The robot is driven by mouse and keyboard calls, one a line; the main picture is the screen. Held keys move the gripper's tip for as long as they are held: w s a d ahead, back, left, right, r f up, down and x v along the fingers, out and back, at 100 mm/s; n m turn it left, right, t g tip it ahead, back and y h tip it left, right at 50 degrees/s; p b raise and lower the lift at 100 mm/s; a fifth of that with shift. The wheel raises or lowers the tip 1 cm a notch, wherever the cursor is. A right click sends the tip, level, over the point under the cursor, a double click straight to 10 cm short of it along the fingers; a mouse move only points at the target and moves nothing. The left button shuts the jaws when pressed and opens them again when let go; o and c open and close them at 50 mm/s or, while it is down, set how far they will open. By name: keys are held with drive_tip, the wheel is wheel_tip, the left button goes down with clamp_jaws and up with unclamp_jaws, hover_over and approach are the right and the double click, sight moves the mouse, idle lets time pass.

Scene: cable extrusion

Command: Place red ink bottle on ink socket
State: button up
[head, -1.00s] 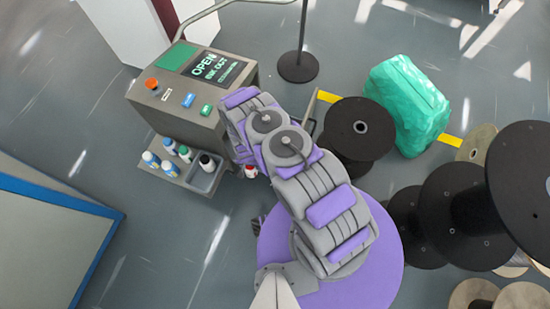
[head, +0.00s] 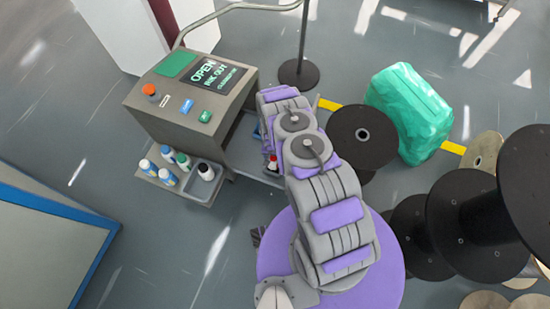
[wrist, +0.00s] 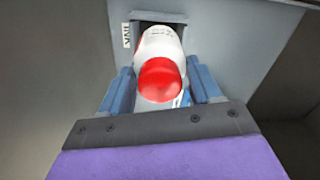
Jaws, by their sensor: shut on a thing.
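The red ink bottle, a white bottle with a red cap (wrist: 160,80), is held between the blue fingers of my gripper (wrist: 162,92) in the wrist view. The cap points toward the camera. The bottle's far end is in front of or inside a dark, rectangular ink socket (wrist: 158,16) in a grey panel; the bottle hides how far in it is. In the head view, the red cap (head: 272,161) shows at the left edge of my arm, beside the machine's right side. My gripper is mostly hidden there behind the arm.
The grey machine (head: 190,100) has a screen, buttons and a side tray with several other bottles (head: 182,161). Black spools (head: 362,135) and a green wrapped bundle (head: 408,110) stand at right. A pole base (head: 299,74) stands behind.

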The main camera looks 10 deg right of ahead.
drive_tip(key=shift+w+d+f, duration=0.1)
drive_tip(key=shift+w+d, duration=0.15)
wheel_tip(320, 180, down, 3)
drive_tip(key=shift+a+b, duration=0.1)
drive_tip(key=shift+b, duration=0.7)
drive_tip(key=shift+f, duration=0.3)
drive_tip(key=shift+d+r, duration=0.1)
drive_tip(key=shift+d, duration=0.35)
drive_tip(key=o, duration=1.2)
drive_tip(key=shift+a, duration=0.2)
drive_tip(key=o, duration=0.3)
drive_tip(key=shift+a, duration=0.2)
drive_tip(key=shift+o, duration=0.4)
drive_tip(key=shift+d, duration=0.1)
drive_tip(key=shift+d, duration=0.1)
